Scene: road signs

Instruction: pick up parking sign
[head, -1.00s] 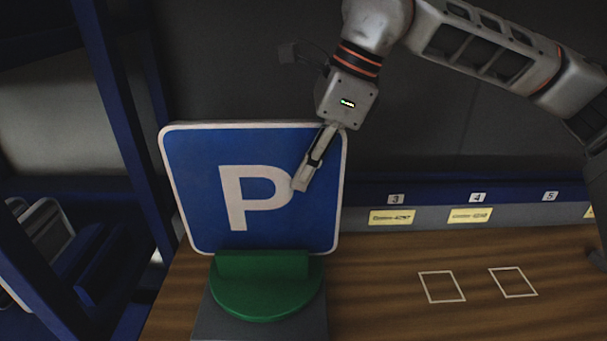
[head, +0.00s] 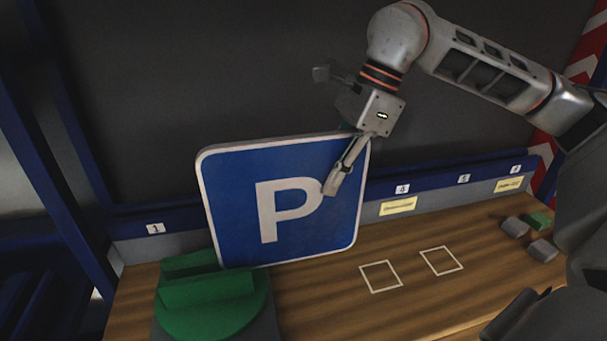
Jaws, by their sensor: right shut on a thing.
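The parking sign (head: 240,200) is a blue square with a white border and a white P. It hangs tilted a little, to the right of and above the green round stand (head: 212,308), out of its slot. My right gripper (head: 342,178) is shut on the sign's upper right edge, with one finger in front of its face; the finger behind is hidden. My left gripper is not in view.
A wooden table (head: 315,305) has two white square outlines on it. Numbered labels and yellow tags line the back ledge (head: 400,190). Small grey blocks (head: 541,250) and a green block (head: 540,221) lie at the right. A blue frame post (head: 50,180) stands at the left.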

